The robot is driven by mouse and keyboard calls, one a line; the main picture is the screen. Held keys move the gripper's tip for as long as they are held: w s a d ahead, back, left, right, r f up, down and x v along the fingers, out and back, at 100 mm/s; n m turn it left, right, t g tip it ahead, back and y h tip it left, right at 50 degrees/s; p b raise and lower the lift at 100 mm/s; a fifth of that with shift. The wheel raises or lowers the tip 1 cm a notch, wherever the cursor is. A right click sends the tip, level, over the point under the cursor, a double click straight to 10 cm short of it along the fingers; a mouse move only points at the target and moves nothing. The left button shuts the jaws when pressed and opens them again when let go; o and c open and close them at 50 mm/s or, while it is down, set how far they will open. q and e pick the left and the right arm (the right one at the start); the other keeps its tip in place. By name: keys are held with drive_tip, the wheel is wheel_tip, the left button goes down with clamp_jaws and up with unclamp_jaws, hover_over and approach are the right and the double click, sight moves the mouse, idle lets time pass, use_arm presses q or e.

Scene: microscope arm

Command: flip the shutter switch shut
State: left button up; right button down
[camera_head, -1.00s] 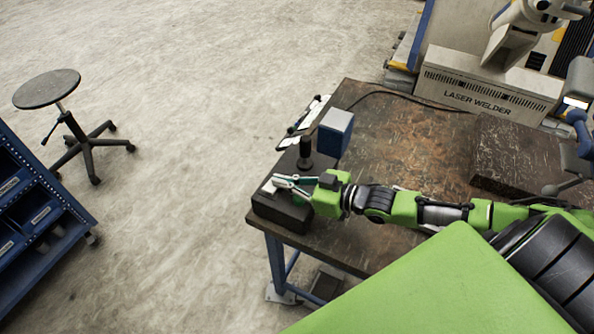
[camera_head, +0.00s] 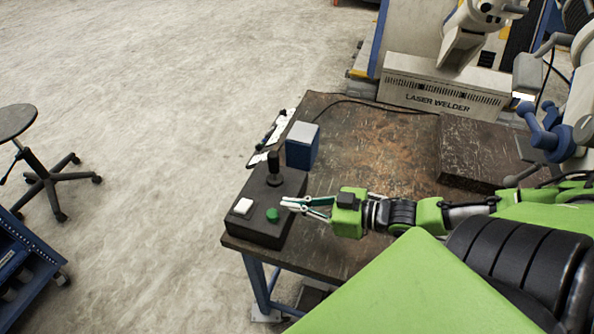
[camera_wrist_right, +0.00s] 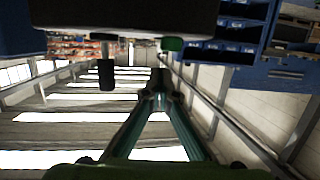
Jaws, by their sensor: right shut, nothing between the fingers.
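A black control box (camera_head: 262,232) sits at the near left corner of the workbench. I cannot tell the white block's setting. My right gripper (camera_head: 284,203) is shut and empty, its tips just right of the green button, apart from the white block. In the right wrist view the box (camera_wrist_right: 130,18) appears inverted at the top, with the green button (camera_wrist_right: 172,44) beyond the closed fingertips (camera_wrist_right: 160,82). My left gripper is not in view.
A blue box (camera_head: 302,145) stands behind the control box on the workbench (camera_head: 375,140). A dark raised block (camera_head: 485,150) lies on the right of the bench, and the laser welder (camera_head: 438,92) is behind it. A stool (camera_head: 40,170) stands on open floor at left.

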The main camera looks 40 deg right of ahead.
drive_tip(key=shift+s+d+r, duration=0.2)
drive_tip(key=shift+s+d, duration=0.05)
drive_tip(key=shift+s, duration=0.2)
drive_tip(key=shift+f, duration=0.1)
idle(0.4)
